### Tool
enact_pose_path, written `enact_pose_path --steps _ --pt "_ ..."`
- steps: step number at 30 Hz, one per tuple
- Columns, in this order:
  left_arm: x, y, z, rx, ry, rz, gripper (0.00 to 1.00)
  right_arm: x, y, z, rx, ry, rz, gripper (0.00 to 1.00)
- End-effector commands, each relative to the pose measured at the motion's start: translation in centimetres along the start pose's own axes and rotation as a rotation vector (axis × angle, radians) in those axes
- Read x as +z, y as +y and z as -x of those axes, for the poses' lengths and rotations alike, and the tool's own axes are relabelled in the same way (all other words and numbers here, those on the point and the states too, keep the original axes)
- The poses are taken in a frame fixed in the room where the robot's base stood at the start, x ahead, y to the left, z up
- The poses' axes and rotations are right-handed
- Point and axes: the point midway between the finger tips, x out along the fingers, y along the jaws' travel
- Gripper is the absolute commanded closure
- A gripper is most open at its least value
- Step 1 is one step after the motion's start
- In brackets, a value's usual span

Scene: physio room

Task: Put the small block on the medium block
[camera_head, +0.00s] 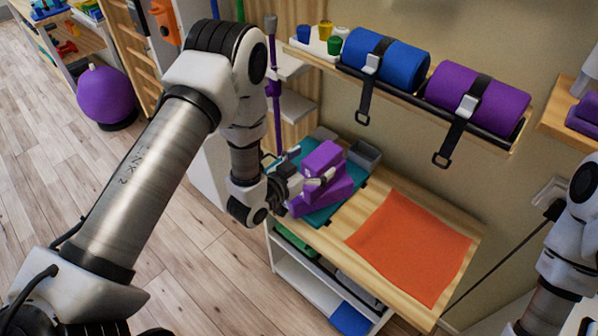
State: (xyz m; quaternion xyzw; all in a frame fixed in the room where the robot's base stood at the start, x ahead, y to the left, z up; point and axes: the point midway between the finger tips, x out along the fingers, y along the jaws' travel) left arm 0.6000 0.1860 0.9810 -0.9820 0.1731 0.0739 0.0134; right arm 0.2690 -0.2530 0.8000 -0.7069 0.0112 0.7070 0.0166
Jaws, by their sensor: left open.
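Two purple blocks show at the back left of the wooden table. The smaller, upper one (321,157) sits over the larger, lower one (329,193) and looks to rest on it; their contact is partly hidden by my gripper. The lower block is on a teal mat (321,218). My left gripper (318,179) is open at the left front side of the blocks, its fingers close to the upper block. I cannot tell whether they touch it. My right gripper is not in view; only part of my right arm shows at the right edge.
An orange cloth (410,246) lies on the table's (456,226) right part. A grey bin (365,156) stands behind the blocks. Above, a wall shelf holds a blue roll (388,62) and a purple roll (478,98), with straps hanging down. A purple ball (106,96) is at the far left.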

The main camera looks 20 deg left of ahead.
Motion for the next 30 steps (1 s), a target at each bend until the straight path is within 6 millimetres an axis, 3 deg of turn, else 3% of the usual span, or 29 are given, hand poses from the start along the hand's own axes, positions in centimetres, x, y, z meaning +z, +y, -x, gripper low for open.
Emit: enact_pose_path --steps 3,9,16,18,20,23,24,26,27,30 --pt "0.5 -0.1 3.1 -0.004 -0.003 0.005 0.01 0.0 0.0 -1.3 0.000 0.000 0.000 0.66" --pt "0.3 -0.1 7.5 -0.003 -0.002 0.004 0.01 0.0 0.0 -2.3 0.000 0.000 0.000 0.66" --pt "0.0 0.0 8.9 -0.001 0.000 0.000 0.01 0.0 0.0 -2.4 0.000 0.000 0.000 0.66" --pt "0.8 0.1 8.9 0.000 -0.029 0.004 0.01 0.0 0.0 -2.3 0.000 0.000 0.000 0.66" --pt "2.9 0.4 9.2 -0.002 -0.117 0.017 0.01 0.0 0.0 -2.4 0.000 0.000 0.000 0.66" --pt "10.0 1.4 11.6 -0.021 -0.418 0.071 0.01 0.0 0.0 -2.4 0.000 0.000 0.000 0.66" --pt "13.4 1.9 13.5 -0.042 -0.574 0.104 0.01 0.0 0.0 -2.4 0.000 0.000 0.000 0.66" --pt "18.0 2.6 17.3 -0.087 -0.811 0.160 0.01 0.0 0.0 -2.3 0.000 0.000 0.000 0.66" --pt "20.4 3.1 20.1 -0.123 -0.959 0.197 0.01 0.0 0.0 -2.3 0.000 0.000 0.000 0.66" --pt "24.0 4.3 26.4 -0.211 -1.248 0.278 0.01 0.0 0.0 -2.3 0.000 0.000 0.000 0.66"
